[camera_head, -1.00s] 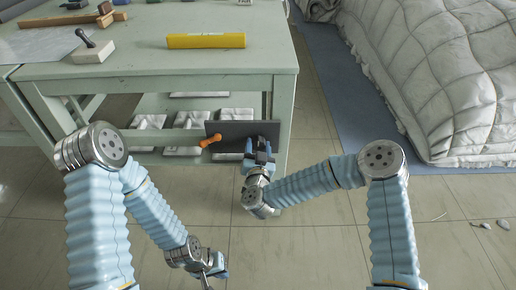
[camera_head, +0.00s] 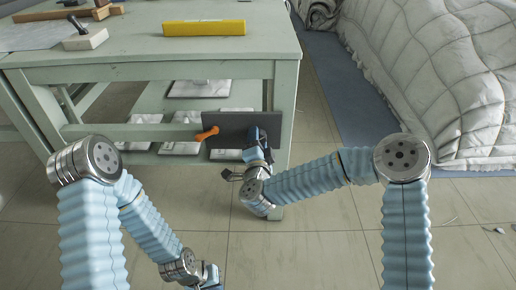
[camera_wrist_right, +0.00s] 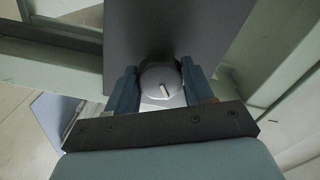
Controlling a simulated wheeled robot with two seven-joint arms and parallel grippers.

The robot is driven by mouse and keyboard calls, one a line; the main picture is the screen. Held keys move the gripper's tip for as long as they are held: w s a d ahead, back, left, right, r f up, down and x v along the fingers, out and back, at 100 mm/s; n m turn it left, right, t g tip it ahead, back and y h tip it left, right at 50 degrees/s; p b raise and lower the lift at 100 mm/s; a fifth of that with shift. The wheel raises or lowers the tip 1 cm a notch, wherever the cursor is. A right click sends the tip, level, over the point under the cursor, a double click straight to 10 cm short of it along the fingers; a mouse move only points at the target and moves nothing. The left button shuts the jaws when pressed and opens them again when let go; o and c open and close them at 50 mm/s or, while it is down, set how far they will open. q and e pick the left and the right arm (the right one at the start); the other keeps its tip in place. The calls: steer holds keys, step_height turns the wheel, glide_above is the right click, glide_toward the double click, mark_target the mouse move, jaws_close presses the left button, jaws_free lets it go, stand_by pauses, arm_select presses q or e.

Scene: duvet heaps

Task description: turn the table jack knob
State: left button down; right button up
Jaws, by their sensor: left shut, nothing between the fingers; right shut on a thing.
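The knob (camera_wrist_right: 161,84) is a round grey dial with a pale mark, set on a dark grey panel (camera_head: 229,124) at the table's near right leg. My right gripper (camera_wrist_right: 158,88) is shut on the knob, with one blue finger on each side of it in the right wrist view. In the head view, my right gripper (camera_head: 256,140) is at the right part of the panel and hides the knob. An orange handle (camera_head: 206,133) sticks out at the panel's left side. My left gripper (camera_head: 211,277) is low near the bottom edge, away from the table; it is shut and empty.
The green table (camera_head: 150,72) carries a yellow block (camera_head: 204,28), a stamp-like tool (camera_head: 85,36) and a wooden tool (camera_head: 70,13). White packets (camera_head: 198,88) lie on its lower shelf. A pale duvet heap (camera_head: 440,75) is at right. Floor between is clear.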

steer(key=shift+m+b, duration=1.9)
steer(key=shift+m, duration=0.2)
steer(key=o, duration=1)
steer(key=shift+s, duration=0.15)
steer(key=s, duration=1.3)
steer(key=shift+s, duration=0.3)
